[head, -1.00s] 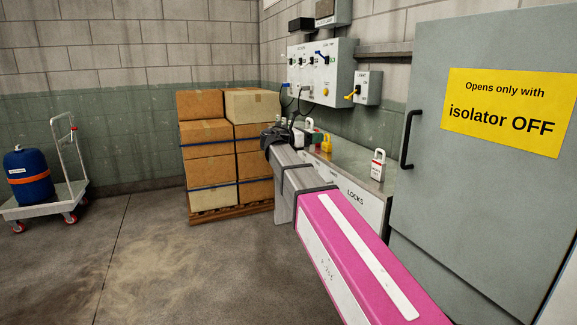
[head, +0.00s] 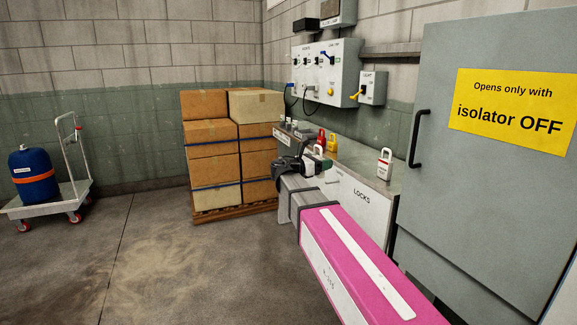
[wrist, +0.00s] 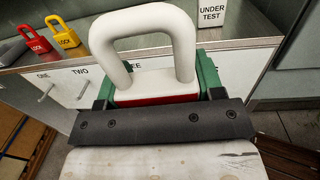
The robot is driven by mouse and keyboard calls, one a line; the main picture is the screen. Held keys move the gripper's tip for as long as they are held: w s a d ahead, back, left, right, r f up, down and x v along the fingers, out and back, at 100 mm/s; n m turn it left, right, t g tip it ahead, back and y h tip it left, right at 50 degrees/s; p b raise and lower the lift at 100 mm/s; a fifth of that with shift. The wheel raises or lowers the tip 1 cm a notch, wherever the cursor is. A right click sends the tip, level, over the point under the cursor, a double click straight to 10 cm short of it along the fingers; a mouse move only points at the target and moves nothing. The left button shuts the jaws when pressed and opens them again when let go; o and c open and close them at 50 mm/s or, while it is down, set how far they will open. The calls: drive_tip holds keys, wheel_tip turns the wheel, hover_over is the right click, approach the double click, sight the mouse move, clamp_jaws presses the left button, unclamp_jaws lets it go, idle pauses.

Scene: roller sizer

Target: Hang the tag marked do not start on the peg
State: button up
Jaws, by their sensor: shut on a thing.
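My gripper (head: 308,163) is shut on a tag with a thick white loop and a red band, above the front edge of the bench. In the wrist view the tag (wrist: 155,82) sits between green finger pads (wrist: 208,75), loop upward. Its lettering is hidden, so I cannot read which tag it is. Another white tag (head: 384,168) stands on the bench; in the wrist view its label reads UNDER TEST (wrist: 211,13). I cannot make out the peg in either view.
Red (head: 321,139) and yellow (head: 332,143) padlocks stand on the bench (head: 352,153). A switch panel (head: 345,75) hangs on the wall above. A grey cabinet (head: 440,200) stands at right, stacked boxes (head: 210,145) behind left.

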drive_tip(key=s+d+f+n+t+y, duration=0.1)
drive_tip(key=s+d+f, duration=0.2)
drive_tip(key=s+f, duration=0.3)
drive_tip(key=s+d+f+n+t+y, duration=0.1)
drive_tip(key=s+d+f, duration=0.2)
drive_tip(key=s+f, duration=0.3)
wheel_tip(320, 180, down, 5)
drive_tip(key=shift+s+d+f+t, duration=0.15)
drive_tip(key=shift+d+f+t, duration=0.05)
drive_tip(key=shift+t, duration=0.1)
